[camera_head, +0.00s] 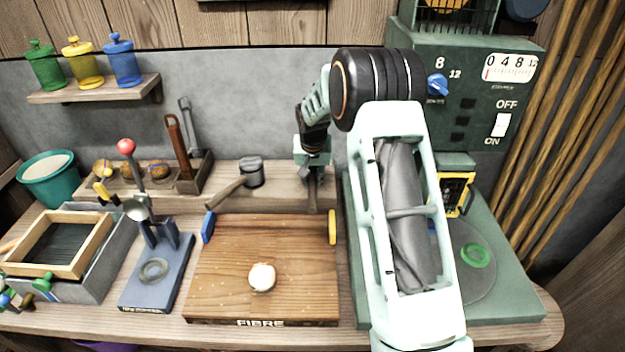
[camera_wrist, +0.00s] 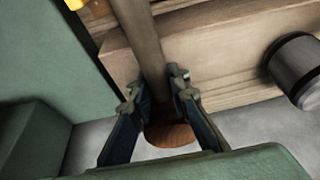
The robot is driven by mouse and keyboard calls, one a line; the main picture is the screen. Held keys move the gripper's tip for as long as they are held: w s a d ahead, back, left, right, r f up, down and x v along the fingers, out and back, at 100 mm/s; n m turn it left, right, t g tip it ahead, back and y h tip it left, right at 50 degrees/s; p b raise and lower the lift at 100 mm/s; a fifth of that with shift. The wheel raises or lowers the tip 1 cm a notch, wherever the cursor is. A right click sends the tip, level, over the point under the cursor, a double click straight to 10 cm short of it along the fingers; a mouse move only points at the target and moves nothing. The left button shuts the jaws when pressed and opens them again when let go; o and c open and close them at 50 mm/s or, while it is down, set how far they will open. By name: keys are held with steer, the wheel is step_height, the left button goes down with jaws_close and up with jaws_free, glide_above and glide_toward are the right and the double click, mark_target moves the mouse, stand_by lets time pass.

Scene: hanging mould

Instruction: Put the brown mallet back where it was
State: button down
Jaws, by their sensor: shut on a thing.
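The brown mallet shows in the wrist view as a long brown handle (camera_wrist: 147,55) with a rounded wooden part (camera_wrist: 171,133) just past the fingertips. My gripper (camera_wrist: 162,93) is shut on the handle close to that part. In the head view my gripper (camera_head: 314,168) is over the right end of the back ledge, and the handle (camera_head: 312,198) sticks out below it toward the board. The gripper hides the rest of the mallet there. I cannot tell whether the mallet touches the ledge (camera_head: 285,195).
A grey-headed mallet (camera_head: 252,173) lies on the ledge to the left. A tool rack (camera_head: 190,181) stands further left. The wooden board (camera_head: 215,270) bears a pale round lump (camera_head: 262,277). The green machine (camera_head: 465,85) stands close on the right.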

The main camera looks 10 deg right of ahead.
mark_target(313, 186)
steer(key=shift+r, duration=0.1)
steer(key=shift+f, duration=0.2)
steer(key=c, duration=1.8)
jaws_free()
steer(key=shift+r, duration=0.45)
steer(key=v, duration=1.1)
steer(key=shift+s+r, duration=0.15)
steer(key=shift+r, duration=0.05)
